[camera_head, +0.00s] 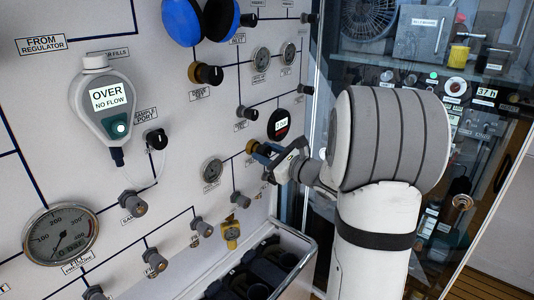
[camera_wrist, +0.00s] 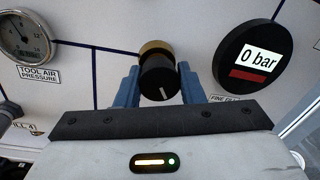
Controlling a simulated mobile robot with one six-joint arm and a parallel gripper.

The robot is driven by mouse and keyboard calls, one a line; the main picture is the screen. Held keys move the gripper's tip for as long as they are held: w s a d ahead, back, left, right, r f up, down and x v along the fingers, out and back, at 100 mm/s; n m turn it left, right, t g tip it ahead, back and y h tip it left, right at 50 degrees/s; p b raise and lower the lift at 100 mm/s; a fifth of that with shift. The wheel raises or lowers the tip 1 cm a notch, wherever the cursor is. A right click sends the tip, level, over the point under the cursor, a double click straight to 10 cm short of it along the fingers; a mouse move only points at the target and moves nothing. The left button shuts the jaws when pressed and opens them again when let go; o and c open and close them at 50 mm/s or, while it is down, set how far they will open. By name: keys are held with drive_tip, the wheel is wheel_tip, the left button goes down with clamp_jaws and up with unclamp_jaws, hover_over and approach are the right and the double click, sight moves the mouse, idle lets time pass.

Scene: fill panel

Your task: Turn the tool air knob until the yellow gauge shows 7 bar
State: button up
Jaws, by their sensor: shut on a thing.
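The knob (camera_wrist: 157,82) is black with a white mark and a brass collar, and stands out from the panel. My blue fingers sit on both sides of it in the wrist view, and my gripper (camera_wrist: 158,88) is shut on it. In the head view my gripper (camera_head: 268,155) reaches the panel at the knob's brass collar (camera_head: 252,147). A round dial gauge labelled TOOL AIR PRESSURE (camera_wrist: 24,38) is left of the knob, cut by the frame edge. It also shows in the head view (camera_head: 212,170). Its needle reading is too small to tell. The knob's own label is not visible.
A black round digital gauge (camera_wrist: 248,57) reading 0 bar is right of the knob. A meter (camera_head: 105,105) reading OVER NO FLOW, a large gauge (camera_head: 61,234) and a yellow fitting (camera_head: 231,235) are on the panel. A metal-railed bin (camera_head: 291,236) stands below.

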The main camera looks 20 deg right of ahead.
drive_tip(key=shift+c, duration=1)
drive_tip(key=m+p, duration=0.1)
drive_tip(key=m, duration=0.3)
drive_tip(key=shift+m, duration=0.4)
drive_tip(key=o, duration=1)
drive_tip(key=shift+s, duration=0.1)
drive_tip(key=b+v, duration=0.1)
drive_tip(key=v, duration=0.6)
drive_tip(key=shift+s+d+r, duration=0.1)
drive_tip(key=shift+s+d, duration=0.1)
drive_tip(key=shift+s, duration=0.05)
idle(0.6)
